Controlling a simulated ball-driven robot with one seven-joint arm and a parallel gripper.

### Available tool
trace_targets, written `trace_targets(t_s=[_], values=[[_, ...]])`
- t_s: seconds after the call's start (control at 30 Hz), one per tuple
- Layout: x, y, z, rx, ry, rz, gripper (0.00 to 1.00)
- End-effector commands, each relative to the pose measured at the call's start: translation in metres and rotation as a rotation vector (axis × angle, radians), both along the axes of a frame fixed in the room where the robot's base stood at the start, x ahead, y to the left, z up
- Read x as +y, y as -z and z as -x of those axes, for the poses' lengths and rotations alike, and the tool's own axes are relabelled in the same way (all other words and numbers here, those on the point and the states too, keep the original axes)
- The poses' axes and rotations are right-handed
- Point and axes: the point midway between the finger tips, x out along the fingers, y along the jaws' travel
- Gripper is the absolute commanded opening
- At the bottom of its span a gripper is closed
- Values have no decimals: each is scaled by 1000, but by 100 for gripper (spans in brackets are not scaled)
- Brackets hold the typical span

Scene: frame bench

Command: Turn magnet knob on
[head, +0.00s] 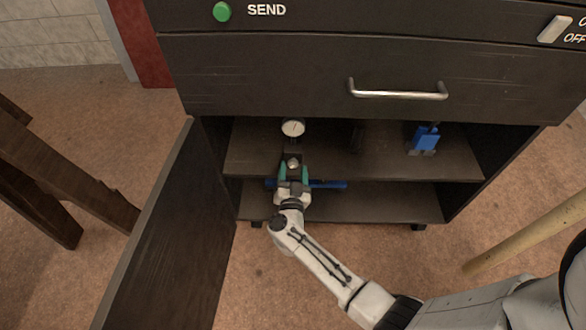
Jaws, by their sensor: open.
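A dial gauge (292,128) with a round white face stands on the upper shelf inside the open cabinet. Just below it in the picture is a dark block, likely its magnetic base, with a small pale metal knob (293,163). My gripper (294,169), with green fingers, reaches into the cabinet from the front. Its fingers are apart, one on each side of the pale knob. I cannot tell whether they touch it. The gripper hides the lower part of the base, and the knob's setting is too small to read.
A blue tool (328,184) lies behind my gripper. A blue clamp-like item (426,138) stands on the upper shelf (375,160) at right. The cabinet door (165,245) hangs open at left. A drawer with a metal handle (398,95) is above, shut.

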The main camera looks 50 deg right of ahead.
Motion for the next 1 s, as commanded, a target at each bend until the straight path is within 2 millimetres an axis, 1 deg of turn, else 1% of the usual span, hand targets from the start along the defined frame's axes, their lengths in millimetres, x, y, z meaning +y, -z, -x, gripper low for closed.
trace_targets(t_s=[0.3, 0.5, 0.7, 1.0], values=[[48, -1, 37, 2, -2, -2, 59], [70, -1, 54, 0, -1, 0, 59], [77, -1, 60, -1, -1, 0, 59], [78, 0, 60, 3, -1, 3, 59]])
